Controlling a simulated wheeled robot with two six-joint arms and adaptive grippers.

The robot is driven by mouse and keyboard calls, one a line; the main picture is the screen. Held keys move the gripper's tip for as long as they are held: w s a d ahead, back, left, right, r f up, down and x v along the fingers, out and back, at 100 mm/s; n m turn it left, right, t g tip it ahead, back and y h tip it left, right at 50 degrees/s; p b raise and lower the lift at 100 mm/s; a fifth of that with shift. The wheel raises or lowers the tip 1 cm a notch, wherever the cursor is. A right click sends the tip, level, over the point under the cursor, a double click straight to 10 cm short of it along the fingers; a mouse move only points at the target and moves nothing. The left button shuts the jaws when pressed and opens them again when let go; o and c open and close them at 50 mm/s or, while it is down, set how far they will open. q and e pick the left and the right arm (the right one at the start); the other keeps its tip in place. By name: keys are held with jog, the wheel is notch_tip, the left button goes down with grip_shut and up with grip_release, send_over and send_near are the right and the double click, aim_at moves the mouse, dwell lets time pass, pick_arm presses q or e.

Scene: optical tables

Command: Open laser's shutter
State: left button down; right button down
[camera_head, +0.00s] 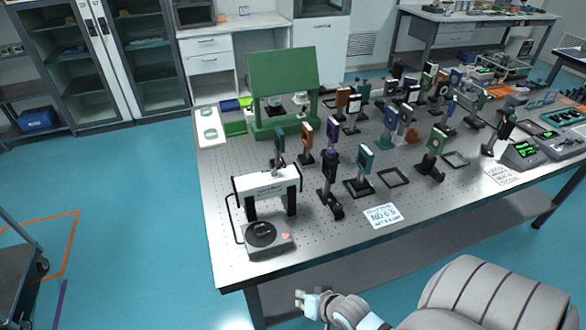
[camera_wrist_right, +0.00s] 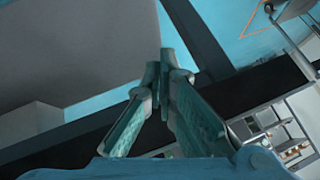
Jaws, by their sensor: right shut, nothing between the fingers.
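The optical table (camera_head: 230,200) carries many devices. A white bridge-shaped unit (camera_head: 266,183) on dark legs stands at its front left. A dark grey unit with a round black top (camera_head: 266,238) sits in front of it at the table's corner. A large green housing (camera_head: 283,80) stands at the back left. I cannot tell which of these is the laser, and no shutter can be made out. My right gripper (camera_head: 305,304) is below the table's front edge, apart from everything. Its fingers meet, empty, in the right wrist view (camera_wrist_right: 164,66). My left gripper is out of view.
Several posts with mounted optics fill the table's middle and right. A paper label (camera_head: 384,215) lies near the front edge, and green-lit meters (camera_head: 522,152) stand at right. Bare table surface shows front centre. Blue floor is free at left, beside a dark cart (camera_head: 20,285).

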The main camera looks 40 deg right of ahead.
jog(key=w+r+m, duration=0.1)
jog(key=r, duration=0.2)
jog(key=w+a+r+t, duration=0.1)
jog(key=w+r, duration=0.1)
jog(key=w+r+m+t+y, duration=0.1)
jog(key=r, duration=0.2)
jog(key=shift+w+a+r+m, duration=0.2)
jog(key=shift+w+r+m, duration=0.05)
jog(key=shift+r+m, duration=0.1)
jog(key=m+t+h, duration=0.4)
jog(key=m+t, duration=0.5)
jog(key=m, duration=0.7)
send_near(293, 176)
jog(key=r, duration=0.2)
jog(key=shift+d+f, duration=0.15)
jog(key=shift+d, duration=0.05)
jog(key=shift+w, duration=0.15)
jog(key=w, duration=0.3)
jog(key=w+b, duration=0.1)
jog(key=w, duration=0.2)
jog(key=w+d+b, duration=0.1)
jog(key=w, duration=0.2)
jog(key=shift+r, duration=0.35)
jog(key=shift+w+d+r, duration=0.1)
jog(key=shift+w+r, duration=0.05)
jog(key=shift+w, duration=0.25)
